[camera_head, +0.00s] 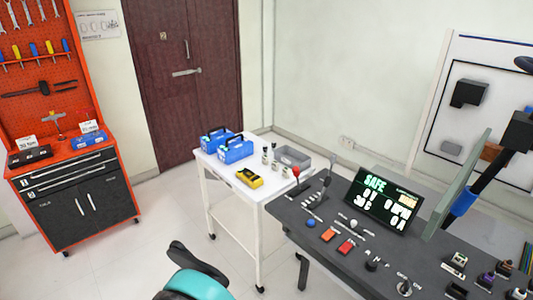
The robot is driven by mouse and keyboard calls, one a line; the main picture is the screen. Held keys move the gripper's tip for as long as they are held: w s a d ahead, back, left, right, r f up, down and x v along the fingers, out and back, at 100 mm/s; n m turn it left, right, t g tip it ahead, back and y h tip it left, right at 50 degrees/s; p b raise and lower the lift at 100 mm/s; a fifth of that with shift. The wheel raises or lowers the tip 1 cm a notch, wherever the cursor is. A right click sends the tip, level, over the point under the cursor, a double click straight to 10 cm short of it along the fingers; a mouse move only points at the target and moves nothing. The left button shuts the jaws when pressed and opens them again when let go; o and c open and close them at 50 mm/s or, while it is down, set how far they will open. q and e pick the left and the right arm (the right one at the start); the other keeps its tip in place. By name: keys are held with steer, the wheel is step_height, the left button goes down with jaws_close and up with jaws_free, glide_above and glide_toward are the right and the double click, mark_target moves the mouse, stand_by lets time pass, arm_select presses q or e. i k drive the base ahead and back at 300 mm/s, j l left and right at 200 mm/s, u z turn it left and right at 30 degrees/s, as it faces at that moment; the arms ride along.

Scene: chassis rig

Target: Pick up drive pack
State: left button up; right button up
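Two blue boxes with black carrying handles stand side by side on a white cart (210,168). One blue box (213,138) is at the left and the other blue box (236,150) is just right of it. They look like packs, but I cannot tell from any readable label which one is the drive pack. Neither of my grippers can be made out in this view, and nothing is seen touching the boxes.
The cart also holds a yellow-and-black device (249,178), small bottles and a grey bin (292,157). A dark console (322,245) with levers, buttons and a lit "SAFE" display (383,201) adjoins it. A red tool cabinet (63,175) stands left.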

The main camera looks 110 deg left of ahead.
mark_target(229, 152)
steer(key=u, duration=4.05)
steer(key=i+j+z, duration=0.15)
steer(key=i, duration=0.35)
steer(key=i+j+z, duration=0.2)
steer(key=i, duration=0.35)
steer(key=i+j+z, duration=0.15)
steer(key=i, duration=0.35)
steer(key=i+j+z, duration=0.15)
steer(key=i+j, duration=0.15)
steer(key=i, duration=0.15)
